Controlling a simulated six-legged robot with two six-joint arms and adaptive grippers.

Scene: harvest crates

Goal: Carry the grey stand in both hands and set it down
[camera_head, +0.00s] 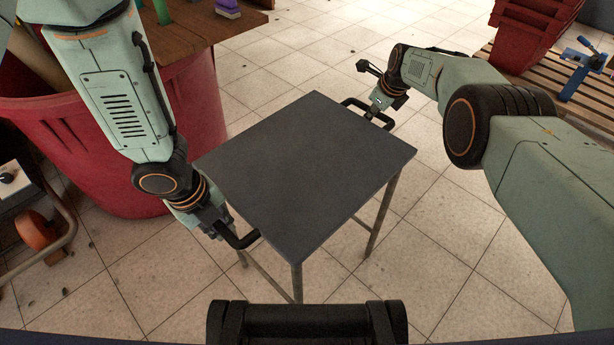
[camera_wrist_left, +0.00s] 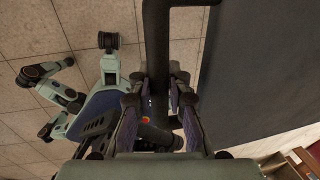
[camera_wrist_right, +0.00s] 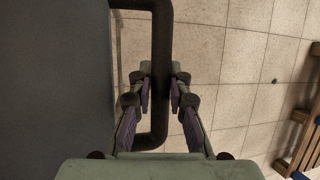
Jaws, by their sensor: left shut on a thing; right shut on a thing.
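The grey stand (camera_head: 305,170) has a flat dark top and thin metal legs, and a black bar handle on each of two opposite sides. It looks upright in the head view; I cannot tell whether its feet touch the floor. My left gripper (camera_head: 228,232) is shut on the left handle (camera_head: 246,241); the left wrist view shows the fingers (camera_wrist_left: 160,98) around the bar. My right gripper (camera_head: 380,108) is shut on the far right handle (camera_head: 355,102); the right wrist view shows the fingers (camera_wrist_right: 160,95) on either side of the bar (camera_wrist_right: 161,50). The top is bare.
Red crates (camera_head: 530,35) and a wooden pallet (camera_head: 560,85) with a blue tool (camera_head: 580,72) are at the back right. Tiled floor is free behind the stand.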

